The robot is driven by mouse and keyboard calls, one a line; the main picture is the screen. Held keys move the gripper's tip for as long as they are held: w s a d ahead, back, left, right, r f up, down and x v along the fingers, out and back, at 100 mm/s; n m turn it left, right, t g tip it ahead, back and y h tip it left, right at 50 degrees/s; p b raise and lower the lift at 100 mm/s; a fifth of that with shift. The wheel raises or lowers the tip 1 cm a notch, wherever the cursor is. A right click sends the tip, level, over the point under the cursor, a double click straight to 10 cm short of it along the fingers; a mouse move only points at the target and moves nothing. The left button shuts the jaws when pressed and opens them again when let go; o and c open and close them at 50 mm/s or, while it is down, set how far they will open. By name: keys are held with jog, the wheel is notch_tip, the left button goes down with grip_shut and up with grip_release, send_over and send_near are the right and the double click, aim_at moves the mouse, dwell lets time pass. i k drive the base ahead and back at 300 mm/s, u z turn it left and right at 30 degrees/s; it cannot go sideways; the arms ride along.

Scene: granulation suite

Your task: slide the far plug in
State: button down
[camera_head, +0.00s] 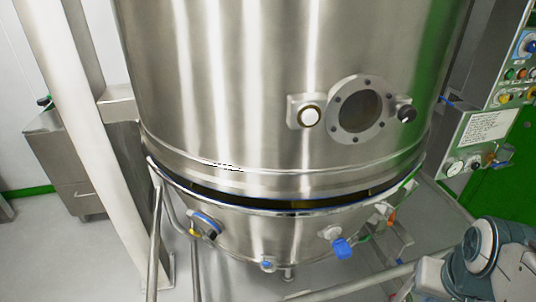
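A large steel vessel (240,90) stands in the middle, with a steel bowl (270,235) under it. A dark gap with a blue edge shows between them. On the bowl, a blue-ended fitting (342,248) sticks out at the front right. A fitting with a blue ring and dark end (207,226) is at the left, and a small blue-tipped fitting (267,265) is low in the middle. I cannot tell which fitting, if any, is the far plug. Part of my arm shows at the lower right; my gripper is not in view.
A round sight window (359,110) sits on the vessel wall. A control panel (487,135) with gauges stands at right. Steel rails run below the bowl, a white post (85,130) rises at left, and a steel cabinet (75,165) stands behind it. Floor shows at lower left.

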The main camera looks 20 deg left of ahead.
aim_at(343, 250)
jog(key=u, duration=0.3)
jog(key=k, duration=1.95)
jog(key=u, duration=0.8)
jog(key=i, duration=0.85)
jog(key=z, duration=0.45)
jog(key=i, duration=0.6)
jog(key=z, duration=0.6)
